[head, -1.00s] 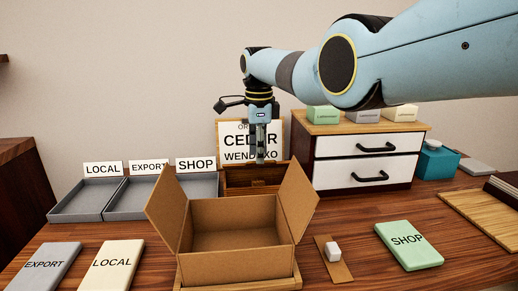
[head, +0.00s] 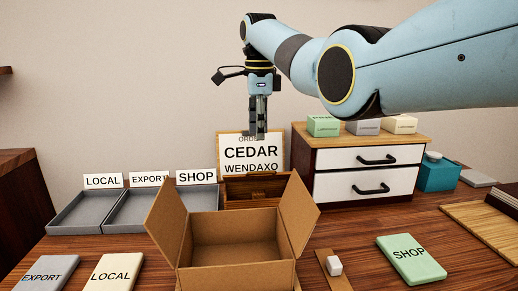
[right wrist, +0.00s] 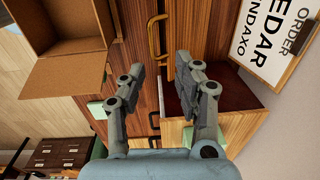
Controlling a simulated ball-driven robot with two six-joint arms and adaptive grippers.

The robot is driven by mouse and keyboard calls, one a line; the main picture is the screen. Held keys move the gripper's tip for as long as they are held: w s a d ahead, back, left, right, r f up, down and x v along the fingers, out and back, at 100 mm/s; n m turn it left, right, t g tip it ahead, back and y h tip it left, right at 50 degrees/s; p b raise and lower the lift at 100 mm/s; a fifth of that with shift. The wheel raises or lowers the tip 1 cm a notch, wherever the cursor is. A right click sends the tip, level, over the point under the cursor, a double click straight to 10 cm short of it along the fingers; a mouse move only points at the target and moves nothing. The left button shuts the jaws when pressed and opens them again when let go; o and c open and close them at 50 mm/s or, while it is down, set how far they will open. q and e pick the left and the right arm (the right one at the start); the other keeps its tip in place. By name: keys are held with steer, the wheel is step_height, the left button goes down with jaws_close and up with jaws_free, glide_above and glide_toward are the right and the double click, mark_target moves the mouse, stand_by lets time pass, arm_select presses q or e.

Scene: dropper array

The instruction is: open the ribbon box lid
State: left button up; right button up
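The ribbon box (head: 256,188) is a low brown wooden box in front of the order sign in the head view, partly hidden behind the open cardboard box. I cannot tell for sure how the lid stands. My right gripper (head: 257,135) points down above the ribbon box, clear of it. In the right wrist view its fingers (right wrist: 168,68) are apart with nothing between them. My left gripper is not in view.
The open cardboard box (head: 232,268) stands in front with flaps spread. Grey trays (head: 135,226) are to the left. The order sign (head: 252,158) stands close behind the ribbon box. A drawer cabinet (head: 365,171) is to the right.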

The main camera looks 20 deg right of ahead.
step_height(320, 180, up, 3)
steer(key=shift+s+f, duration=0.1)
steer(key=shift+f, duration=0.1)
steer(key=shift+c, duration=0.2)
